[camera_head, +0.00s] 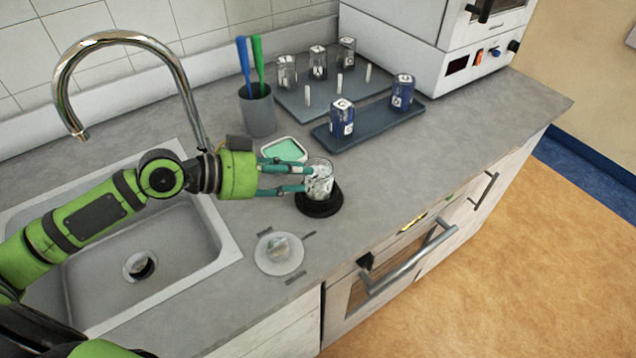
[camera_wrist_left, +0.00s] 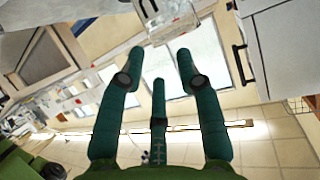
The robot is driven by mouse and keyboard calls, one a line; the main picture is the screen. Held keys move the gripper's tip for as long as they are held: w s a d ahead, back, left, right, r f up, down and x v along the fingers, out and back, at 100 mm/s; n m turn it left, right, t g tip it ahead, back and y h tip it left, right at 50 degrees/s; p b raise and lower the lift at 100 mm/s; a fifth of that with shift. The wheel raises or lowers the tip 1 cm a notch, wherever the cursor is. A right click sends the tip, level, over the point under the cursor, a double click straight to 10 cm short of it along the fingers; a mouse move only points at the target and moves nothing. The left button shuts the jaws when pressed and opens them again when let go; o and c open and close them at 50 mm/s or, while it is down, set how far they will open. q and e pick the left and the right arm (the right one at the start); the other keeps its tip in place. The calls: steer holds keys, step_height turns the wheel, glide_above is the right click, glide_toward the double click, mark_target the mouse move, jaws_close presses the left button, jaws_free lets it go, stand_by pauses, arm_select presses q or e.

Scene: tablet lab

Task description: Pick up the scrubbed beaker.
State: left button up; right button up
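A clear glass beaker with whitish patches (camera_head: 319,182) stands upright on a black round base (camera_head: 321,208) on the counter, right of the sink. It also shows at the top edge of the left wrist view (camera_wrist_left: 174,22), partly cut off. My left gripper (camera_head: 305,178) reaches in from the left, level with the beaker. Its teal fingers are apart, with tips at the beaker's near left side; the left wrist view (camera_wrist_left: 160,60) shows them spread and nothing clamped between them. Whether a fingertip touches the glass I cannot tell. My right gripper is out of view.
Behind the beaker are a green sponge in a dish (camera_head: 284,150) and a grey cup with brushes (camera_head: 258,112). A white round plate (camera_head: 272,262) lies in front. The sink (camera_head: 150,300) is left; the counter right is clear.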

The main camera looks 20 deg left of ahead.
mark_target(327, 177)
arm_select(q)
steer(key=p+x, duration=0.2)
steer(key=x, duration=0.2)
steer(key=shift+s+d, duration=0.1)
steer(key=shift+w+d+f+p, duration=0.15)
steer(key=shift+w+d+p, duration=0.1)
steer(key=shift+p, duration=0.1)
steer(key=shift+d+f, duration=0.1)
steer(key=shift+d, duration=0.05)
jaws_close()
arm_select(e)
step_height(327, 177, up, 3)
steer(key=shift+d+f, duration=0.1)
